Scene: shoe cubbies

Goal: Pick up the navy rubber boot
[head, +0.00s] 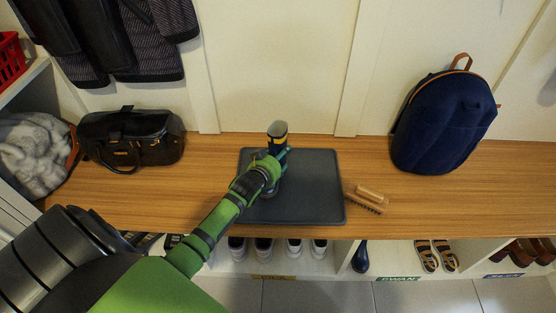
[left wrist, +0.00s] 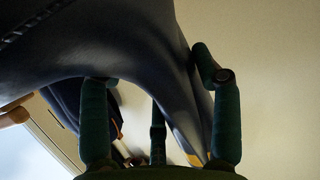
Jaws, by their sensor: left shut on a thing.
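A navy rubber boot (head: 278,131) with a yellowish band below its rim is upright at the back of the dark grey mat (head: 312,190). My left gripper (head: 273,160) is shut on it; the hand hides its lower part, so I cannot tell whether the sole touches the mat. In the left wrist view the boot (left wrist: 110,45) fills the upper left, between the green fingers of my left gripper (left wrist: 155,85). A second navy boot (head: 360,257) stands in a cubby under the bench. My right gripper is not in view.
A wooden brush (head: 370,195) lies by the mat's right edge on the wooden bench (head: 540,180). A navy backpack (head: 440,120) stands at right, a black bag (head: 130,140) at left. Coats (head: 110,40) hang above the bag. White sneakers (head: 263,248) and sandals (head: 437,256) fill cubbies below.

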